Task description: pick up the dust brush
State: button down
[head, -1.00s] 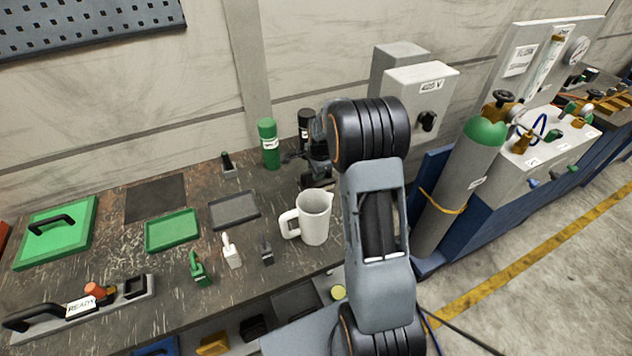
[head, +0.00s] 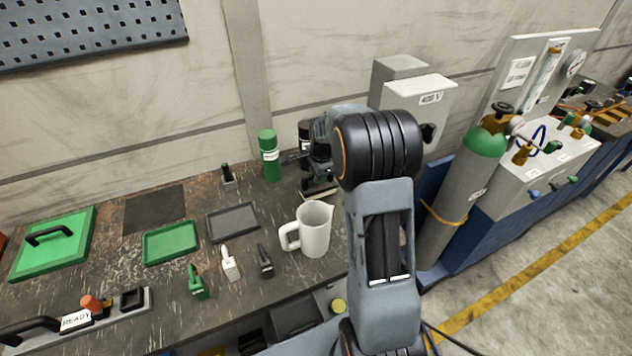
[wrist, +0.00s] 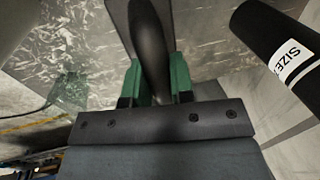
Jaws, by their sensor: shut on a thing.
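My gripper (wrist: 157,84) is shut on a smooth dark handle, which I take to be the dust brush (wrist: 150,40). In the wrist view its green finger pads press the handle from both sides. A flat dark part shows behind the handle. In the head view the gripper is partly hidden by my arm, at the back of the bench beside the black bottle (head: 304,130). The brush (head: 319,193) shows below it as a dark piece with a pale lower edge. I cannot tell whether it touches the bench.
The black bottle, labelled SIZE, is close to my gripper in the wrist view (wrist: 275,35). A green bottle (head: 269,158) stands left of it. A white jug (head: 315,232) stands in front. Small green, white and black items and trays occupy the bench's left. A grey electrical box (head: 415,100) is behind my arm.

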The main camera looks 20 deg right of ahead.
jog(key=s+d+r+b, duration=0.2)
jog(key=s+d+r, duration=0.2)
jog(key=s+r, duration=0.5)
jog(key=s, duration=0.3)
jog(key=shift+s+d, duration=0.3)
jog(key=shift+d, duration=0.1)
